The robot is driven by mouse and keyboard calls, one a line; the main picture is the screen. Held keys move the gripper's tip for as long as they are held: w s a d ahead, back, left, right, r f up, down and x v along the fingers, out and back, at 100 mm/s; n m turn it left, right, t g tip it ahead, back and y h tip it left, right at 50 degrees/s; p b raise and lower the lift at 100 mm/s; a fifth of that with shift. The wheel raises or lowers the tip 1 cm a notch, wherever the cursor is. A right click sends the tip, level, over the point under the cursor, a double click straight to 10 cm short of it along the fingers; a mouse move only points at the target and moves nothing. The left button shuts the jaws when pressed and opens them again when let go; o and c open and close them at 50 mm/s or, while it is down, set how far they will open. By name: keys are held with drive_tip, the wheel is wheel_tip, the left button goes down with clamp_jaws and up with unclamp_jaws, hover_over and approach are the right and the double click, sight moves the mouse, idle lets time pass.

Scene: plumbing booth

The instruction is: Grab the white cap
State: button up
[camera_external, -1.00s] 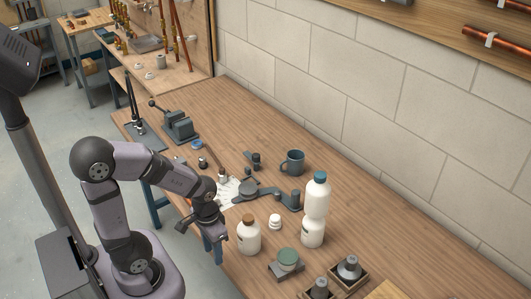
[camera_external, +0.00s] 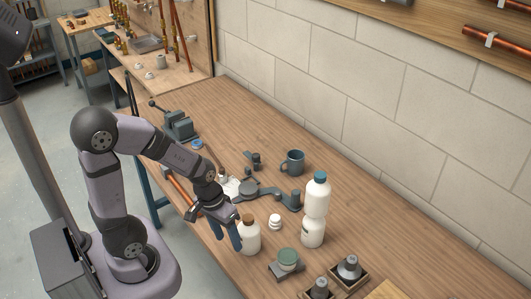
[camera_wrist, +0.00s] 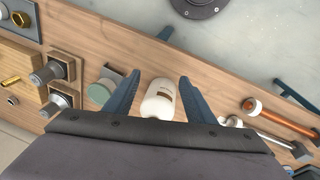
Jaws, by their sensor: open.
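A small white cap (camera_external: 275,222) stands on the wooden bench between a white bottle with a brown cap (camera_external: 249,238) and a taller white bottle with a blue cap (camera_external: 314,212). My gripper (camera_external: 229,240) is open, pointing down, just left of the brown-capped bottle and apart from the white cap. In the wrist view my open fingers (camera_wrist: 160,82) frame a white rounded body (camera_wrist: 158,100), apparently the brown-capped bottle. I cannot make out the small white cap in the wrist view.
A copper pipe (camera_wrist: 278,118) lies near the bench edge.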

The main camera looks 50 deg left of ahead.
drive_tip(key=w+a+r+t+y+p, duration=0.1)
drive_tip(key=w+a+r+t+p, duration=0.15)
drive_tip(key=w+a+r, duration=0.35)
drive_tip(key=w+a+r+t+y+p, duration=0.1)
drive_tip(key=w+a+t, duration=0.25)
drive_tip(key=w, duration=0.45)
drive_tip(key=w+a+r+t+y+p, duration=0.1)
drive_tip(key=w+a+r+t+p, duration=0.1)
drive_tip(key=w+a+r, duration=0.35)
drive_tip(key=w+f+m+t+h+b, duration=0.1)
drive_tip(key=w+f+m+t+b, duration=0.15)
drive_tip(key=w, duration=0.35)
drive_tip(key=m+g+h+b, duration=0.5)
drive_tip(key=m+h+b, duration=0.5)
drive_tip(key=m+h, duration=0.2)
hover_over(272, 216)
drive_tip(key=shift+n, duration=0.25)
wheel_tip(272, 216, down, 12)
drive_tip(key=shift+w+r, duration=0.1)
drive_tip(key=shift+w, duration=0.05)
drive_tip(key=shift+s+d, duration=0.1)
drive_tip(key=shift+s, duration=0.1)
drive_tip(key=shift+f+p, duration=0.8)
drive_tip(key=shift+f, duration=2.8)
drive_tip(key=shift+p+x, duration=0.75)
drive_tip(key=shift+x, duration=1.8)
drive_tip(key=c, duration=1.1)
